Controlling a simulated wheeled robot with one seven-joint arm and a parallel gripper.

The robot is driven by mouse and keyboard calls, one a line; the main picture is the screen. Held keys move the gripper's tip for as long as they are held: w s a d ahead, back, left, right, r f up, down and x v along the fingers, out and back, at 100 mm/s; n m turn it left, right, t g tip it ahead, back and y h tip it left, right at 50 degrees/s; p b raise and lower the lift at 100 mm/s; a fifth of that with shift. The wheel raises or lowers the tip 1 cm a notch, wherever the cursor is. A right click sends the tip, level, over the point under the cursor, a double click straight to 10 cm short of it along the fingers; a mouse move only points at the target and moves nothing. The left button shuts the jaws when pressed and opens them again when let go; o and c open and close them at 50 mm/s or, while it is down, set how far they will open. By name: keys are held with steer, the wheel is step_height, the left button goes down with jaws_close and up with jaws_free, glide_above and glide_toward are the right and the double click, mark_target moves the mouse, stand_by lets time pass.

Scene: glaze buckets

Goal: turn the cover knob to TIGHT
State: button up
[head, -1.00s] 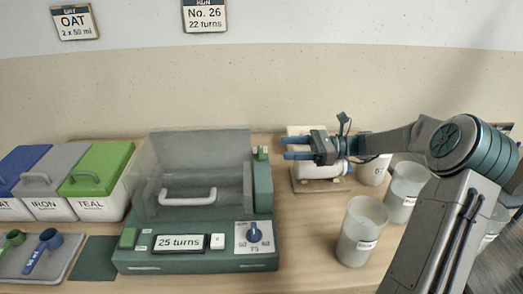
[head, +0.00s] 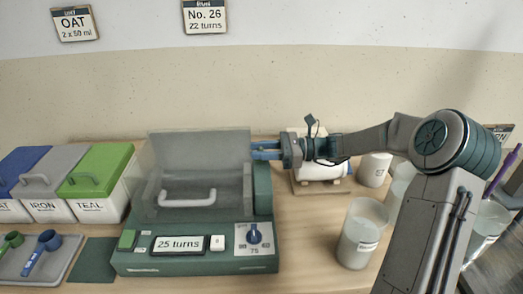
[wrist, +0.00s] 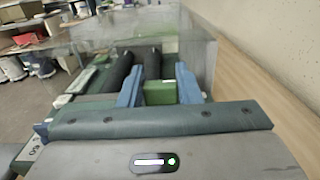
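The green mixing machine (head: 195,257) stands on the table with its clear cover (head: 200,165) down over it; a pale handle is on the cover's front. My gripper (head: 256,150) reaches in from the right, level with the top of the machine's right column (head: 263,190). In the wrist view a green block (wrist: 160,93), likely the cover knob, lies between my two blue fingers (wrist: 158,88). The fingers stand apart with small gaps beside the block. In the head view the fingers hide this knob, and no TIGHT marking is readable.
A blue dial (head: 254,234) is on the front panel beside a display (head: 178,244) reading 25 turns. Labelled tubs, including TEAL (head: 100,190), stand left.

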steer(key=shift+m+t+p, duration=0.3)
steer(key=shift+t, duration=0.2)
steer(key=shift+c, duration=0.3)
steer(key=shift+r+m+t+p, duration=0.1)
steer(key=shift+m+t+p, duration=0.4)
steer(key=shift+t, duration=0.4)
steer(key=m+t+h, duration=0.1)
steer(key=m+t, duration=0.1)
steer(key=t, duration=0.1)
steer(key=shift+m+t, duration=0.3)
steer(key=m+t, duration=0.1)
steer(key=m+t+h, duration=0.1)
steer(key=t+h, duration=0.1)
steer(key=t, duration=0.1)
steer(key=shift+f+m+b, duration=0.25)
steer(key=shift+m+b, duration=0.15)
steer(key=shift+r+m+t+h+b, duration=0.1)
steer(key=shift+m+t+h+b, duration=0.45)
steer(key=shift+m+t+h, duration=0.45)
steer(key=shift+t, duration=0.3)
steer(key=o, duration=1)
